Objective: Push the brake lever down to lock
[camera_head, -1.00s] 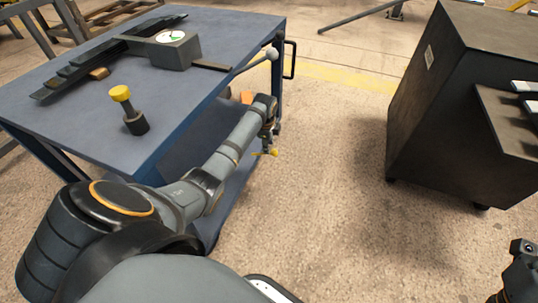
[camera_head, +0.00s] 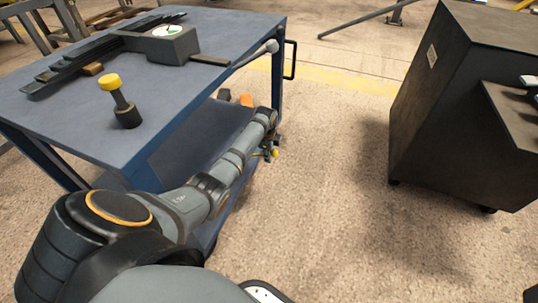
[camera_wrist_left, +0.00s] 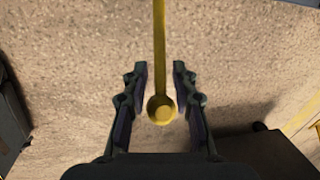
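The brake lever shows in the left wrist view as a thin yellow bar with a round yellow knob (camera_wrist_left: 162,109). In the head view only a small yellow bit of it (camera_head: 274,153) shows beside my left gripper (camera_head: 268,152), low by the near right side of the blue cart (camera_head: 180,125). My left gripper is open. In the left wrist view its two fingers (camera_wrist_left: 161,100) stand on either side of the knob, with a visible gap to each. The lever's pivot is not visible. My right gripper is not in view.
On the cart top stand a yellow-capped post (camera_head: 121,103), a grey box with a dial (camera_head: 165,43) and dark stepped bars (camera_head: 70,58). A grey ball-ended rod (camera_head: 262,51) sticks out at its edge. A dark cabinet (camera_head: 450,110) stands right; open floor lies between.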

